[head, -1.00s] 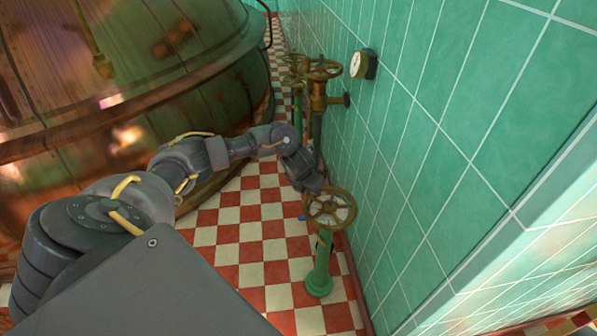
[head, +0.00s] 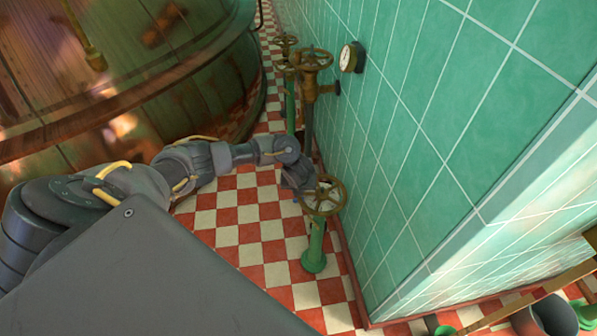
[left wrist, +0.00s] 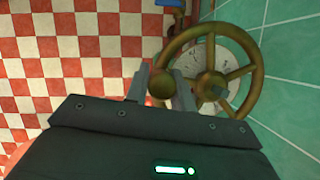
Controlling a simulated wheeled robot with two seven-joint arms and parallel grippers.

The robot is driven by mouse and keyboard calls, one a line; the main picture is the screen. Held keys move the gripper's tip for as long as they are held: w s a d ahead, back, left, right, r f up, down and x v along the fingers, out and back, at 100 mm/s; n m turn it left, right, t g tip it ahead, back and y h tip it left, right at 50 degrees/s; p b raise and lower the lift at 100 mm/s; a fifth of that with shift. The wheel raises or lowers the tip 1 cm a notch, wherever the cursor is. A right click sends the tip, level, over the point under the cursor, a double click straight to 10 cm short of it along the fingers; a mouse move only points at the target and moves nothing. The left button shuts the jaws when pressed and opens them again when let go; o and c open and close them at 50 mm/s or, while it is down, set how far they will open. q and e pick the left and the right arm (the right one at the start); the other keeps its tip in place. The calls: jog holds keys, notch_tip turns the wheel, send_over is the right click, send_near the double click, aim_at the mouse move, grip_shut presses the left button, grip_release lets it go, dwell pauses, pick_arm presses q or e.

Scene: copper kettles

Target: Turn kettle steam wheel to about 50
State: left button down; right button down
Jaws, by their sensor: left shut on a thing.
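A brass hand wheel (head: 337,185) sits on a green pedestal (head: 316,248) beside the tiled wall. In the left wrist view the wheel (left wrist: 257,88) shows its spokes, a pale marked dial plate (left wrist: 226,62) beneath, and a round knob (left wrist: 161,88) at its left side. My left gripper (left wrist: 162,86) has a finger on each side of the knob and is shut on it; in the head view the gripper (head: 304,186) is at the wheel's left edge. The dial's figures are too small to read. My right gripper is not in view.
A large copper kettle (head: 125,90) fills the left. The checkered floor (head: 240,235) is clear left of the pedestal.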

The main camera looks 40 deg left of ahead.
pick_arm(q)
jog(key=shift+s+d+f, duration=0.1)
jog(key=shift+s+d, duration=0.1)
jog(key=shift+s, duration=0.05)
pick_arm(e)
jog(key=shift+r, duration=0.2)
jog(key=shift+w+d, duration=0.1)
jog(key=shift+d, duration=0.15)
pick_arm(q)
jog(key=c, duration=1.2)
grip_release()
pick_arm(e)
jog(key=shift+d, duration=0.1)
pick_arm(q)
jog(key=shift+r, duration=0.3)
jog(key=p+v, duration=0.5)
jog(key=v, duration=0.5)
jog(key=shift+s+r, duration=0.1)
jog(key=shift+r, duration=0.1)
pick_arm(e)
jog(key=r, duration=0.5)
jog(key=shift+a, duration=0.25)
